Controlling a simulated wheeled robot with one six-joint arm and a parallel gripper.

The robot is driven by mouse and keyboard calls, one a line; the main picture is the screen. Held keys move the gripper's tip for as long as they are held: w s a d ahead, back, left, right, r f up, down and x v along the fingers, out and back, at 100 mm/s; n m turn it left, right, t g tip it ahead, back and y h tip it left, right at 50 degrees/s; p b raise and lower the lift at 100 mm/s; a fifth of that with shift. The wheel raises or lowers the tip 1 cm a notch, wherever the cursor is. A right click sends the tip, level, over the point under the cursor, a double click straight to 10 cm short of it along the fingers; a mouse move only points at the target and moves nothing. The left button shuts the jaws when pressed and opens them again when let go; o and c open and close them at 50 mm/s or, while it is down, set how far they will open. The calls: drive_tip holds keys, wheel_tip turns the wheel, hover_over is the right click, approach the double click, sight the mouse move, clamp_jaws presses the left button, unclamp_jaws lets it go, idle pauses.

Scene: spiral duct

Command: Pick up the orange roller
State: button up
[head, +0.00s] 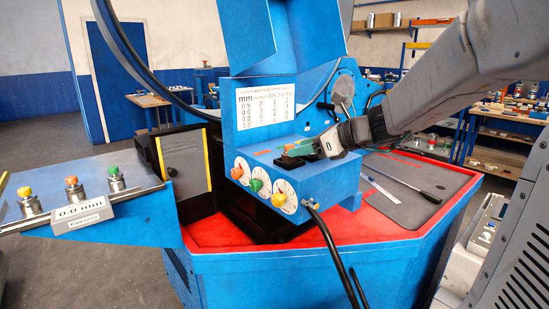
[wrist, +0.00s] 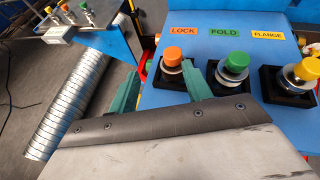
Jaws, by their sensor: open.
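An orange-topped roller (wrist: 173,57) with a steel body stands upright in a black holder under the LOCK label in the wrist view. My gripper (wrist: 160,72) is open, its green fingers to either side of that roller in the picture. I cannot tell whether they touch it. Another orange-topped piece (head: 71,186) stands on the blue panel at the left.
A green-topped roller (wrist: 233,65) stands close right of my right finger, with a yellow-topped roller (wrist: 302,75) beyond. A silver spiral duct (wrist: 75,100) lies at left. Grey tool mat (head: 410,195) with tools lies right of the box, which has several dials.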

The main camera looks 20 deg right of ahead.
sight(284, 152)
drive_tip(key=shift+w+d+m, duration=0.45)
drive_tip(key=shift+d+m, duration=0.05)
drive_tip(key=shift+d, duration=0.05)
drive_tip(key=shift+w+t, duration=0.3)
drive_tip(key=x, duration=0.7)
drive_tip(key=shift+w+f, duration=0.1)
clamp_jaws()
